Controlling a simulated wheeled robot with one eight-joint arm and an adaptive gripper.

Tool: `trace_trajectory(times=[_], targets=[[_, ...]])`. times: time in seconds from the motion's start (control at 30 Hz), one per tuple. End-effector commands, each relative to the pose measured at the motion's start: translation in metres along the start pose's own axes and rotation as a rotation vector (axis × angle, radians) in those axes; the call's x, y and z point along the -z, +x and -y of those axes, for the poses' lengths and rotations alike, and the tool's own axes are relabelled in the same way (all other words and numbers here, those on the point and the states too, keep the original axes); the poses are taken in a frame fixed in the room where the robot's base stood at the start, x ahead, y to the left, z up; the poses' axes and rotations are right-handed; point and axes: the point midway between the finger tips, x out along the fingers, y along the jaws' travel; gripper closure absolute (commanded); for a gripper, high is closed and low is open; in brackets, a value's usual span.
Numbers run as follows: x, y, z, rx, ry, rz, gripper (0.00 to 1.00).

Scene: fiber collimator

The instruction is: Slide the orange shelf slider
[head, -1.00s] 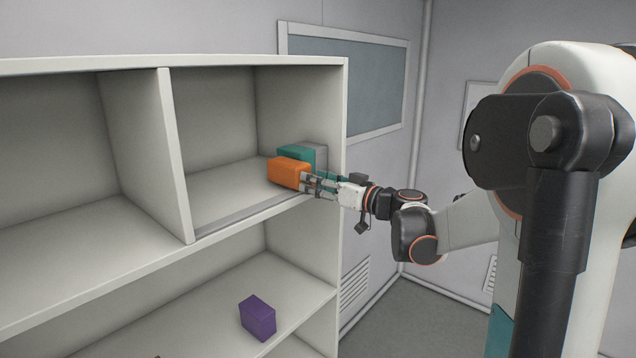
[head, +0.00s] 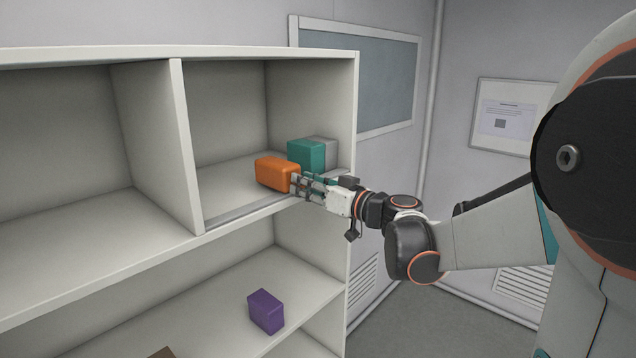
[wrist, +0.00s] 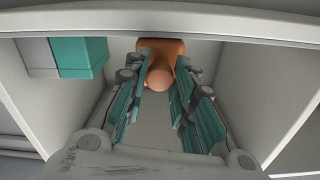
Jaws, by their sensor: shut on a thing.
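The orange shelf slider (head: 275,173) is a rounded block at the front of the upper right compartment of the shelf unit (head: 191,140). It stands left of the teal block (head: 308,156), and part of its right side is hidden by my fingers. My gripper (head: 298,184) reaches in from the right and is shut on the slider. In the wrist view, the slider (wrist: 172,47) shows at the top centre, with its rounded knob (wrist: 160,74) between my two fingers.
A grey block (head: 328,150) stands beside the teal one, near the compartment's right wall (head: 338,110). A grey strip (head: 228,217) runs along the shelf's front edge. Shelf space left of the slider is clear up to the divider. A purple block (head: 266,312) sits on the lower shelf.

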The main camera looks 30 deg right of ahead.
Motion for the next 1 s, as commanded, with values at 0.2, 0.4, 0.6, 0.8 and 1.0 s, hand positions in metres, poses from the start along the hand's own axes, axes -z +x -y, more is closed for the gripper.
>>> trace_trajectory(times=[0.2,0.4,0.6,0.8,1.0], targets=[[-0.0001,0.0,0.0026,0.0,0.001,-0.001,1.0],[0.0,-0.0001,0.0023,0.0,0.001,-0.001,0.58],[-0.0001,-0.0001,0.0022,-0.001,0.001,-0.001,0.55],[-0.0002,-0.0001,0.0022,-0.001,0.001,-0.001,0.55],[0.0016,0.0001,-0.005,-0.002,0.001,-0.001,0.55]])
